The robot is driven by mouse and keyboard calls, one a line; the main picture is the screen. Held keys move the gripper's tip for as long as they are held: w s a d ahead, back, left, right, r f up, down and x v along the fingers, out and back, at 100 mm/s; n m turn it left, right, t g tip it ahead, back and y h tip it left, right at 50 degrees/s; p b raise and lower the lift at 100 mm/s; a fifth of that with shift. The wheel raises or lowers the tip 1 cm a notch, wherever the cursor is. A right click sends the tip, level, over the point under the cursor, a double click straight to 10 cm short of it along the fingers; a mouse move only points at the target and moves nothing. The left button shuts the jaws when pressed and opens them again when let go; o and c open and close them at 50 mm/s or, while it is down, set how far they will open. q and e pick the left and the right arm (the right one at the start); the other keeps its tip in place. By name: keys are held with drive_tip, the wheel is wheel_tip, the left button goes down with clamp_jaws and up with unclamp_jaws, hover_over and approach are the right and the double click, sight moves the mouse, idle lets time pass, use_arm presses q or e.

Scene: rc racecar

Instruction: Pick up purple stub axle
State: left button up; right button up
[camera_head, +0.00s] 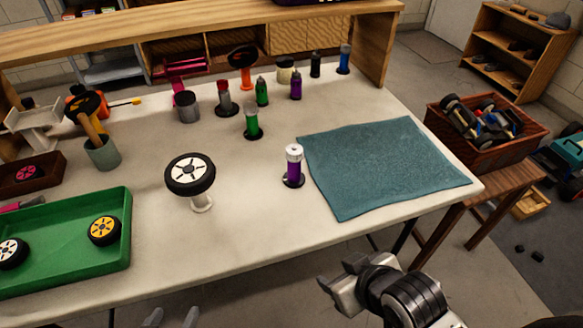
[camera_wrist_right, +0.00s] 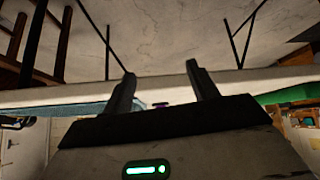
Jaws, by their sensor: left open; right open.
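A purple upright part with a white top and dark base (camera_head: 292,168) stands on the white table, just left of the teal mat. A second, smaller purple upright piece (camera_head: 296,85) stands further back; I cannot tell for sure which is the stub axle. My right gripper (camera_head: 338,285) is open and empty, in front of the table's front edge and apart from both. In the right wrist view its open fingers (camera_wrist_right: 160,84) point at the table edge, with a small dark purplish shape (camera_wrist_right: 161,104) between them. My left gripper (camera_head: 173,317) is open at the bottom edge, mostly out of frame.
A wheel on a white stand (camera_head: 190,175) is left of the front purple part. A green tray (camera_head: 125,245) with wheels is at left. The teal mat (camera_head: 385,165) is clear. Several coloured parts, including a green one (camera_head: 253,122), stand behind. A crate (camera_head: 510,150) is at right.

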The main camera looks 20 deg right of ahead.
drive_tip(key=w+a+r+n+t, duration=0.2)
drive_tip(key=w+r+n+t, duration=0.5)
drive_tip(key=r, duration=0.5)
drive_tip(key=w+a+r+n+t, duration=0.1)
drive_tip(key=w+r+n+t, duration=0.4)
drive_tip(key=w+r, duration=0.55)
drive_tip(key=s+a+r+n+g+y, duration=0.2)
drive_tip(key=s+a+r+n+y, duration=0.1)
drive_tip(key=a+r+n+y, duration=0.55)
drive_tip(key=s+a+r+n+g+y, duration=0.1)
drive_tip(key=s+a+r+n+y, duration=0.3)
drive_tip(key=n+y, duration=0.75)
drive_tip(key=s+a+n+g, duration=0.2)
drive_tip(key=a+n+g, duration=0.55)
drive_tip(key=n, duration=0.65)
drive_tip(key=n+g+h, duration=0.5)
drive_tip(key=n+h, duration=1.5)
drive_tip(key=h, duration=0.3)
approach(295, 155)
drive_tip(key=x, duration=0.9)
drive_tip(key=shift+t, duration=0.25)
drive_tip(key=shift+w+p+x, duration=0.2)
drive_tip(key=shift+p+x, duration=0.2)
drive_tip(key=shift+x, duration=2.6)
drive_tip(key=shift+a+r, duration=0.1)
